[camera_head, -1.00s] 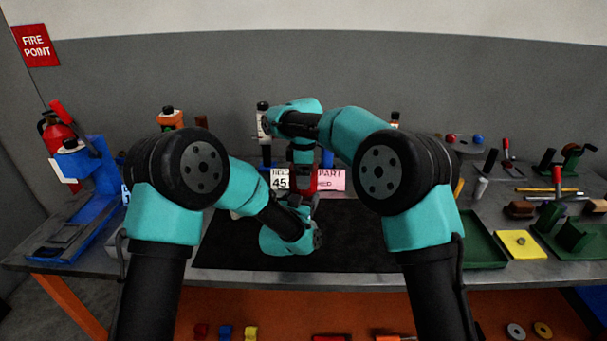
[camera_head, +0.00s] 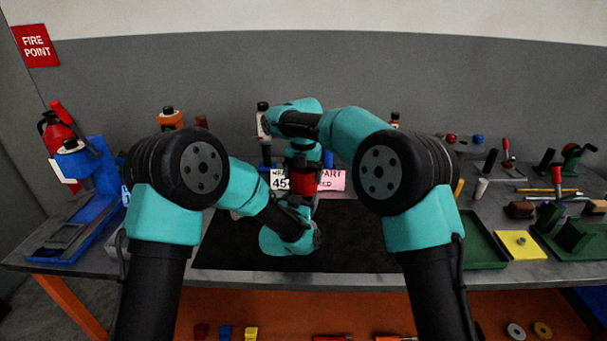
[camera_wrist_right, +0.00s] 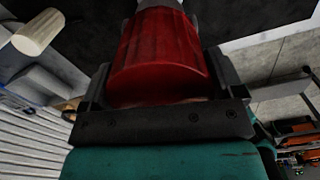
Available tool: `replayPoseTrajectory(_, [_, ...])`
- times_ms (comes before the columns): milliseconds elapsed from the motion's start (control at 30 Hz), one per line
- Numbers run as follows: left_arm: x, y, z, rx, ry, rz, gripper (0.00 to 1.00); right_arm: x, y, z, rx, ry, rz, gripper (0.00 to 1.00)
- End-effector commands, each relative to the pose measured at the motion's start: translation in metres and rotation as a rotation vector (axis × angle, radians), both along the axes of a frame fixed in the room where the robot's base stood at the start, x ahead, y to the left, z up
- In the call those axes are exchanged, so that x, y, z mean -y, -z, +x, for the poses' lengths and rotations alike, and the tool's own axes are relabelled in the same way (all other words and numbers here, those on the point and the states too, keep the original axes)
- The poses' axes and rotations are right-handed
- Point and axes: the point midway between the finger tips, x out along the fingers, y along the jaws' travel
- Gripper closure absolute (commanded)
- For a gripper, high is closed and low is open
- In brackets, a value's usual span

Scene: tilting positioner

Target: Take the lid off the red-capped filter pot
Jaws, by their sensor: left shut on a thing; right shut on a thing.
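The red cap (camera_head: 307,184) of the filter pot is at the middle of the bench, under my right wrist. In the right wrist view the ribbed red lid (camera_wrist_right: 160,55) sits between the two dark fingers of my right gripper (camera_wrist_right: 163,85), which is shut on it. A bit of grey pot body (camera_wrist_right: 160,4) shows beyond the lid. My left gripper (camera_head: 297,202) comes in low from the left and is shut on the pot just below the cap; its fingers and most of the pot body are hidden. I cannot tell whether lid and pot are apart.
A black mat (camera_head: 350,240) lies beneath, with free room right of my left wrist. White and pink cards (camera_head: 331,180) stand behind the cap. A blue fixture (camera_head: 85,190) is far left.

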Motion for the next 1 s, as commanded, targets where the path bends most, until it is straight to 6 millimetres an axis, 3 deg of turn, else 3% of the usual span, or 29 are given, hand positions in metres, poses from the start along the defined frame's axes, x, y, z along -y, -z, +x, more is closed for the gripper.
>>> replayPoseTrajectory(200, [0.0001,-0.0002,0.0,0.0,0.0,0.0,0.94,-0.0001,-0.0004,0.0001,0.001,-0.201,0.0,0.41])
replayPoseTrajectory(1000, [0.0,-0.0002,0.0,0.0,0.0,0.0,0.94,-0.0001,-0.0013,0.0001,0.001,-0.195,0.001,0.41])
